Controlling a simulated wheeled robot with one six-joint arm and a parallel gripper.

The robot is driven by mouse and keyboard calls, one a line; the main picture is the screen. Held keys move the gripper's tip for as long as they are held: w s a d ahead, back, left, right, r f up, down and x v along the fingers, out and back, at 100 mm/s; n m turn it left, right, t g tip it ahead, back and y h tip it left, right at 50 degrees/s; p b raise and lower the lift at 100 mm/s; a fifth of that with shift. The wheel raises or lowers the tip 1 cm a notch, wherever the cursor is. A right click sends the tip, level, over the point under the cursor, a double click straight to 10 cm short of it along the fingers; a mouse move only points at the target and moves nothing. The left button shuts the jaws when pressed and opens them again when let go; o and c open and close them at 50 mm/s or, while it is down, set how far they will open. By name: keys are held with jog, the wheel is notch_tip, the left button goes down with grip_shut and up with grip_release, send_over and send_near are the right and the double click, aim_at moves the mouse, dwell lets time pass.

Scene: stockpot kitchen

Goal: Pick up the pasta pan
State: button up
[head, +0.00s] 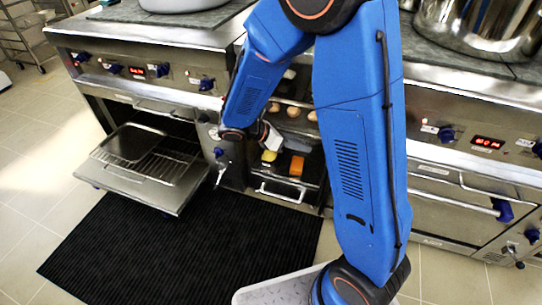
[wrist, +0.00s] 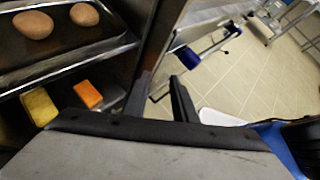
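No thing in view is clearly marked as the pasta pan. A dark rectangular pan (head: 133,143) sits on the wire rack at the open oven on the left in the head view; I cannot tell whether it is the pasta pan. My gripper shows in the wrist view (wrist: 160,98) with its two dark fingers apart and nothing between them. In the head view my arm reaches down in front of the narrow open compartment, right of the pan, and the fingertips are not clear there. The pan does not show in the wrist view.
A tray (wrist: 72,62) of round brown items is in the narrow compartment, above a yellow block (wrist: 39,107) and an orange block (wrist: 88,94). The open oven door (head: 150,190) juts out over the black mat (head: 150,245). Large pots (head: 480,25) stand on top.

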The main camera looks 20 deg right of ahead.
jog(key=w+a+f+n+t+h, duration=0.2)
jog(key=w+a+f+n+t, duration=0.1)
jog(key=w+a+f+n, duration=0.25)
jog(key=w+a+f+n+t+h, duration=0.2)
jog(key=w+a+f+n+t, duration=0.15)
jog(key=f+n, duration=0.45)
jog(key=a+f+n+t+y, duration=0.2)
jog(key=a+f+n+t, duration=0.3)
jog(key=f, duration=0.5)
jog(key=a+f+n+t+y, duration=0.25)
jog(key=a+f+n, duration=0.4)
jog(key=f, duration=0.35)
jog(key=r+x, duration=0.1)
jog(key=x, duration=1.6)
jog(key=shift+w+d+r+n, duration=0.15)
jog(key=shift+d+r+n, duration=0.15)
jog(key=shift+d+r, duration=0.1)
grip_shut()
